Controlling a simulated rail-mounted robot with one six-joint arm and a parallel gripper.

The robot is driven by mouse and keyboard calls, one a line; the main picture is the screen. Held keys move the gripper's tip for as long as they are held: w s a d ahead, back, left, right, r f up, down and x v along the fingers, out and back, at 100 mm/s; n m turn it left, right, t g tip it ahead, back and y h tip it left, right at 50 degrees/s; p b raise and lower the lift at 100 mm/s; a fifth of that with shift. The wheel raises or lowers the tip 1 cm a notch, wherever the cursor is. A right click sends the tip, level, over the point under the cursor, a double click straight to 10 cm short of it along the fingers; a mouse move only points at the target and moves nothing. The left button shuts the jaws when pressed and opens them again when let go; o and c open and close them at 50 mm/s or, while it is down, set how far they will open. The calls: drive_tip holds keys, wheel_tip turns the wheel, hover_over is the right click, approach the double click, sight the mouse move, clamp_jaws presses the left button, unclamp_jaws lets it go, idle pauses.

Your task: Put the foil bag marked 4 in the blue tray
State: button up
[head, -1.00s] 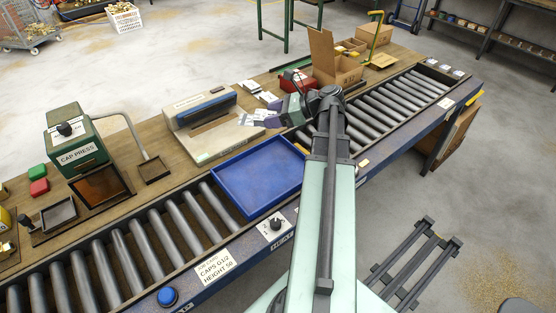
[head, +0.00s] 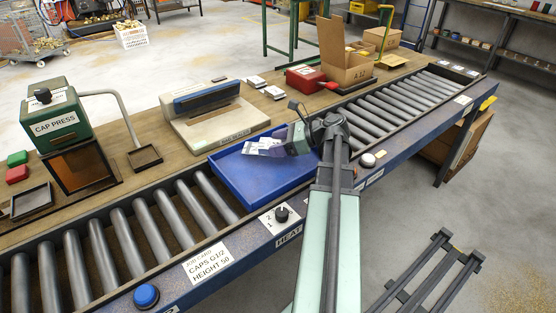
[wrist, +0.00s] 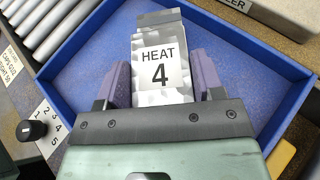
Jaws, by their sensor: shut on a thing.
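The foil bag (wrist: 160,62) carries a white label reading HEAT 4 and is held between the two purple fingers of my gripper (wrist: 160,85) in the wrist view. In the head view the silvery bag (head: 264,146) sticks out left from my gripper (head: 284,142), over the blue tray. The blue tray (head: 245,185) sits on the roller conveyor, and its blue floor and walls (wrist: 75,75) surround the bag in the wrist view. I cannot tell whether the bag touches the tray floor. The bag's lower end is hidden by my gripper.
A heat sealer (head: 215,112) stands just behind the tray. A dial (head: 281,214) marked HEAT is on the conveyor's front rail. A cardboard box (head: 345,66) and a red device (head: 305,76) stand at the back right. Bare rollers (head: 125,235) lie left of the tray.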

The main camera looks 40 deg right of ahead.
wheel_tip(320, 180, down, 4)
drive_tip(key=shift+r+b, duration=0.25)
drive_tip(key=shift+b, duration=0.7)
drive_tip(key=shift+r, duration=0.3)
drive_tip(key=shift+f, duration=0.1)
drive_tip(key=o, duration=0.6)
drive_tip(key=shift+f, duration=0.15)
drive_tip(key=o, duration=0.5)
